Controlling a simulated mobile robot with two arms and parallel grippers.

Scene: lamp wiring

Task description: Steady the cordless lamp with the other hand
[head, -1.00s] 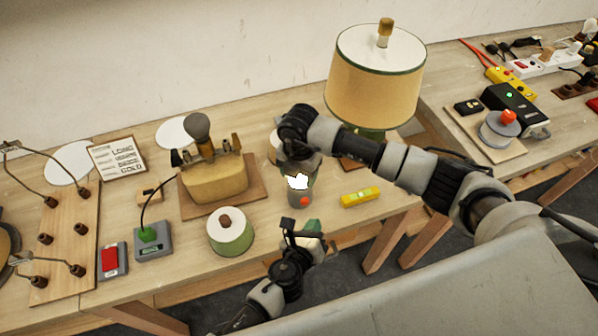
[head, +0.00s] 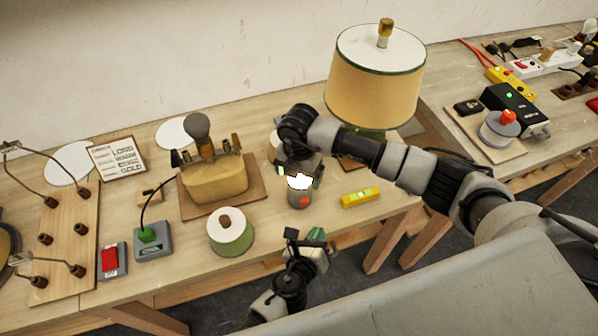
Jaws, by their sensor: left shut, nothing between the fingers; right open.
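A small lamp with a glowing white top and a grey base with a red button (head: 299,199) stands near the table's front edge; I take it for the cordless lamp. My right gripper (head: 300,174) is open above it, with a finger to each side of the glowing top. The gripper and wrist hide part of the lamp's upper end, and I cannot tell whether a finger touches it. My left gripper (head: 306,242) is shut and empty, in front of the table edge, below and apart from the lamp.
A yellow level (head: 360,197) lies right of the lamp. A green and white spool-like drum (head: 231,232) stands to its left. A large shaded lamp (head: 375,85) is behind my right arm. A tan block-shaped device (head: 217,180) sits on a board at left.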

